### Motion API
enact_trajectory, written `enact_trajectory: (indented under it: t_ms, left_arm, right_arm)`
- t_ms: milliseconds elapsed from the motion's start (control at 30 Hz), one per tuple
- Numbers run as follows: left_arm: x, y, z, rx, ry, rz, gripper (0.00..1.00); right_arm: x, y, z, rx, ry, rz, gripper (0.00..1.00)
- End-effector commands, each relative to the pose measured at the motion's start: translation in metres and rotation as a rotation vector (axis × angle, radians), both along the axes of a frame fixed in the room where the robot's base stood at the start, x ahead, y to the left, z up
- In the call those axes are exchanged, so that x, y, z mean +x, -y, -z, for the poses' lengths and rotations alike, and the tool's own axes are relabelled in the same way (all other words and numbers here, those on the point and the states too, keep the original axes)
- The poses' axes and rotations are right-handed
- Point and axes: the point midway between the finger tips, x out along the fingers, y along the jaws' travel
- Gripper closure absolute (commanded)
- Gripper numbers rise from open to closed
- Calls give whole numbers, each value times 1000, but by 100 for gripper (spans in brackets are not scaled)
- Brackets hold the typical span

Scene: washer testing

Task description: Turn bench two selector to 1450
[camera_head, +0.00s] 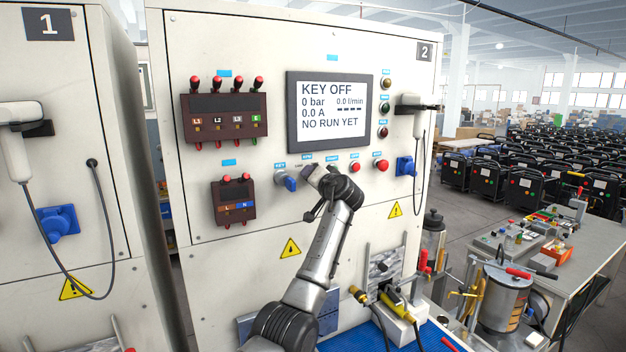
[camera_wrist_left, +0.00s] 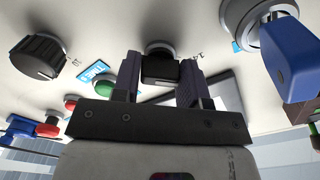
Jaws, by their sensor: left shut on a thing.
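Bench two is the white cabinet marked 2 (camera_head: 424,52). Its display (camera_head: 332,113) reads KEY OFF, 0 bar, 0.0 l/min, 0.0 A and NO RUN YET. My left gripper (camera_head: 312,174) is at the control row under the display, just right of the blue key switch (camera_head: 287,180). In the left wrist view my left gripper (camera_wrist_left: 160,78) is shut on a black selector knob (camera_wrist_left: 160,66), one finger on each side. The knob's scale is mostly hidden. A second black knob (camera_wrist_left: 37,57) is beside it, apart from the fingers. My right gripper is not in view.
A blue socket (camera_head: 404,166) is at the panel's right. Bench one (camera_head: 45,250) stands left. A cluttered table (camera_head: 590,240) is at right.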

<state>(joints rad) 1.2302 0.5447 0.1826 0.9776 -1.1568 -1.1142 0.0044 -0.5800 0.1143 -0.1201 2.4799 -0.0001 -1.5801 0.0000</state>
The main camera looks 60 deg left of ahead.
Motion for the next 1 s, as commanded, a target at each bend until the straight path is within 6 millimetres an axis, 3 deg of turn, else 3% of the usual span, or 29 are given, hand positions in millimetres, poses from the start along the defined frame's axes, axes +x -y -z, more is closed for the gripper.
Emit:
enact_trajectory:
  t_ms: [467,500,700,1000]
  left_arm:
    - [0,0,-1,0,13,0,84]
    - [0,0,-1,0,13,0,57]
    - [0,0,0,0,12,0,38]
    - [0,1,0,0,11,0,34]
  right_arm:
    - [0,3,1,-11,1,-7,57]
    - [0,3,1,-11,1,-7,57]
    - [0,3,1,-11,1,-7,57]
    - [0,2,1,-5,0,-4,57]
